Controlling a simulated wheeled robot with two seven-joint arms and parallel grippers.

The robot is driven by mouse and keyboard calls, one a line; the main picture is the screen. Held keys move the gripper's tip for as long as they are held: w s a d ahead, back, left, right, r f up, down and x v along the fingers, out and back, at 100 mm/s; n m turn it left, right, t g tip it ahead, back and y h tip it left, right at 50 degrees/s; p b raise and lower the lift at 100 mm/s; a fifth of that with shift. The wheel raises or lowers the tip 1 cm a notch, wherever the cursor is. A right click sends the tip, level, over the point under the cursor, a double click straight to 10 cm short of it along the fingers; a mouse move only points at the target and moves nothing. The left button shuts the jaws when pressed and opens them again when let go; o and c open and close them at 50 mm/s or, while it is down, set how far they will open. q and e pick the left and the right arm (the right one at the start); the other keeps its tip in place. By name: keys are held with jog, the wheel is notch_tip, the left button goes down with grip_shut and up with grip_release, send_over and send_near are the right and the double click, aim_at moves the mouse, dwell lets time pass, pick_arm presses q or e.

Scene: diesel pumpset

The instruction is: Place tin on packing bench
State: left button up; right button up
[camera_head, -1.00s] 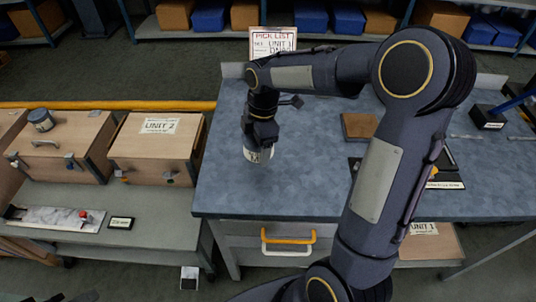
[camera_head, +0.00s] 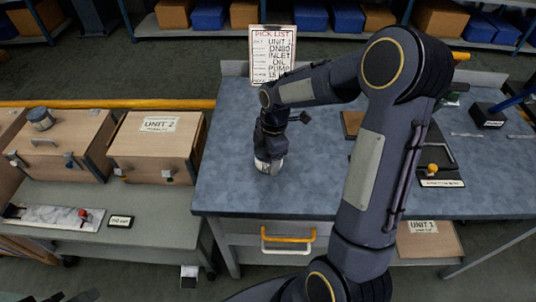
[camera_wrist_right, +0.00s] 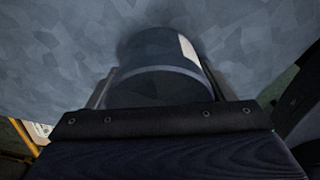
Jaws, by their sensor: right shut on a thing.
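My right gripper (camera_head: 270,152) is at the left part of the blue-grey packing bench (camera_head: 240,185) and is shut on a tin (camera_head: 268,165). The tin shows pale with dark marks in the head view, just below the fingers. In the right wrist view the tin (camera_wrist_right: 158,85) is a dark grey cylinder with a white label patch, between the two fingers (camera_wrist_right: 160,92). The bench top lies close behind it. I cannot tell whether the tin touches the bench. My left gripper is not in view.
A pick list board (camera_head: 273,55) stands at the bench's back edge. A brown block (camera_head: 351,124) and a black tray (camera_head: 440,155) lie to the right, partly behind my arm. Wooden Unit 2 box (camera_head: 155,147) and a grey tin (camera_head: 40,118) are on the left. The bench's front-left top is clear.

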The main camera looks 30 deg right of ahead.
jog(key=o, duration=1.3)
jog(key=r, duration=0.3)
jog(key=d+r, duration=0.1)
jog(key=r, duration=0.3)
jog(key=r+p, duration=0.1)
jog(key=r, duration=0.3)
jog(key=shift+d+r, duration=0.15)
jog(key=shift+r, duration=0.1)
jog(key=shift+s+r, duration=0.15)
jog(key=shift+r, duration=0.15)
jog(key=s+a+m+t+y, duration=0.1)
jog(key=s+a+m, duration=0.3)
jog(key=s+m, duration=0.5)
jog(key=s+a+r+m+t+y, duration=0.1)
jog(key=s+a+m+t, duration=0.2)
jog(key=s+m, duration=0.6)
jog(key=s+t, duration=0.1)
jog(key=s, duration=0.1)
jog(key=shift+s+a+r, duration=0.15)
jog(key=shift+s+a, duration=0.2)
